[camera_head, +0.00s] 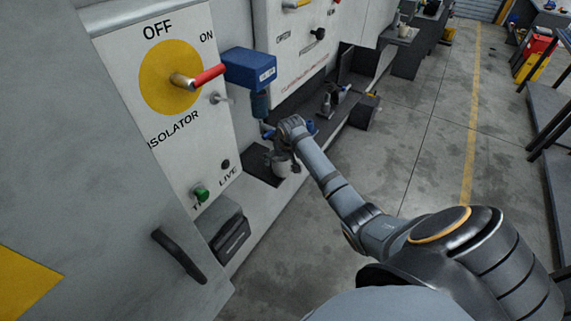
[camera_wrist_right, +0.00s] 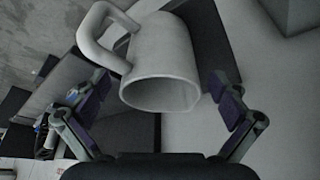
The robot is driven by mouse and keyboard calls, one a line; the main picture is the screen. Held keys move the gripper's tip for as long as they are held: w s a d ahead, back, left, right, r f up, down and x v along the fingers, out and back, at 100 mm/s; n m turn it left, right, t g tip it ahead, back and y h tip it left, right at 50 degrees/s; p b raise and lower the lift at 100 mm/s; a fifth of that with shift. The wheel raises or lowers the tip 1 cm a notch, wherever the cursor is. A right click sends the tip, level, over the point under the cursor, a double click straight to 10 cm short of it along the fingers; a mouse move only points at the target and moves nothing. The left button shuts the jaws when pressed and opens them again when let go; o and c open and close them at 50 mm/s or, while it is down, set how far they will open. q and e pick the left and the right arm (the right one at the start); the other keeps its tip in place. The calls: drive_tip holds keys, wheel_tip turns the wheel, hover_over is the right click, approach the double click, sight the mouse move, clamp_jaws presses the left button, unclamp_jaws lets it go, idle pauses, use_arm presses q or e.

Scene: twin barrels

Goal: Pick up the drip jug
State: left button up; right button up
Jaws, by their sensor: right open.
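The drip jug is a pale grey-white vessel with a looped handle. In the right wrist view the jug (camera_wrist_right: 168,65) fills the upper middle, its open mouth facing the camera and its handle to the upper left. My right gripper (camera_wrist_right: 160,98) is open, with one finger on each side of the jug; contact cannot be told. In the head view the jug (camera_head: 281,168) is small and partly hidden by my right gripper (camera_head: 284,152). It is by a dark tray under the blue unit. My left gripper is not in view.
A wall panel with a red-handled isolator switch (camera_head: 200,76) stands at the left. A blue box (camera_head: 249,69) juts out above the jug. A dark box (camera_head: 229,237) sits on the ledge nearer. The concrete floor (camera_head: 420,150) to the right is open.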

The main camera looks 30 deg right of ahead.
drive_tip(key=shift+x, duration=1.45)
drive_tip(key=shift+r, duration=0.15)
drive_tip(key=c, duration=1.5)
drive_tip(key=shift+o, duration=0.2)
drive_tip(key=shift+r, duration=0.3)
wheel_tip(320, 180, up, 2)
drive_tip(key=shift+w+r+b, duration=0.1)
drive_tip(key=shift+r+b, duration=0.1)
drive_tip(key=shift+b, duration=0.7)
drive_tip(key=s+a+r+b, duration=0.2)
drive_tip(key=s+a+r, duration=0.1)
drive_tip(key=s+r, duration=0.7)
drive_tip(key=shift+s, duration=1.9)
drive_tip(key=shift+a, duration=0.15)
